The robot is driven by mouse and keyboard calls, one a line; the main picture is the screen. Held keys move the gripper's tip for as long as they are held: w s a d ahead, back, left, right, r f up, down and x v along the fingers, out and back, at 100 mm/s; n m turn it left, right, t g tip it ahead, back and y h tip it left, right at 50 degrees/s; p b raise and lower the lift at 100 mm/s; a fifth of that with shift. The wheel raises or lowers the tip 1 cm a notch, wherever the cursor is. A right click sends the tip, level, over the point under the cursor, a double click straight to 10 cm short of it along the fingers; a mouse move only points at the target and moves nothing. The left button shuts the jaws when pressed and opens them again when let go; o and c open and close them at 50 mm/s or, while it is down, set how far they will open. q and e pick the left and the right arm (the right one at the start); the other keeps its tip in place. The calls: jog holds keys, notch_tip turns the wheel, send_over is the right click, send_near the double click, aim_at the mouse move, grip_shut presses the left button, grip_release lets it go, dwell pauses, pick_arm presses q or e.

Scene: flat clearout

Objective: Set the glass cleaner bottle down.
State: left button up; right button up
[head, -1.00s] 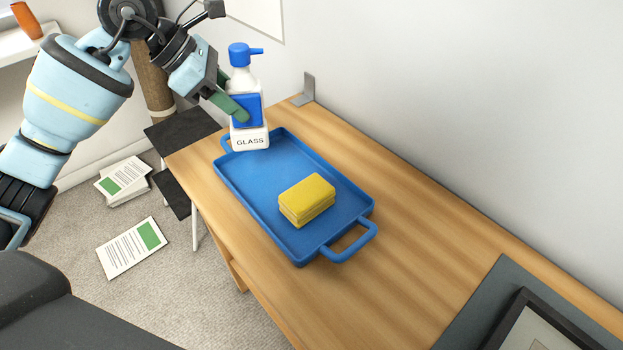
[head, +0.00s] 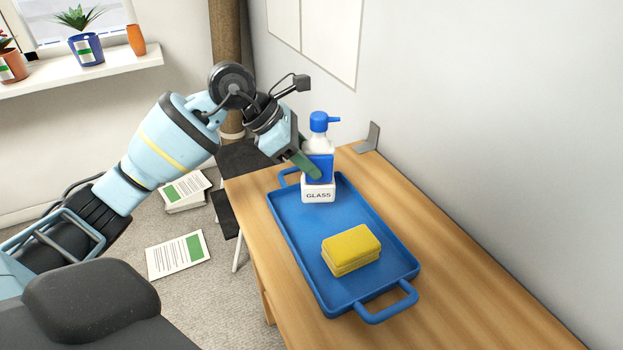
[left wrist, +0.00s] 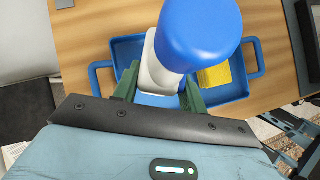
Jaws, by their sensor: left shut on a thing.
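The glass cleaner bottle (head: 319,168) is white with a blue label and a blue spray top, and stands upright at the far end of the blue tray (head: 382,237). My left gripper (head: 312,170) is shut on its middle. Whether the bottle's base touches the tray floor I cannot tell. In the left wrist view the blue spray top (left wrist: 198,32) fills the upper middle, and the green fingers lie on either side of the bottle. My right gripper is not in view.
The wooden table (head: 440,255) is clear to the right of the tray. A grey metal bracket (head: 371,137) stands by the wall. Papers (head: 178,256) lie on the carpet.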

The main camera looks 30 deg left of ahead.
pick_arm(q)
jog(key=shift+f, duration=1.95)
jog(key=shift+f, duration=0.1)
jog(key=o, duration=0.7)
jog(key=v, duration=1.2)
jog(key=shift+d, duration=0.1)
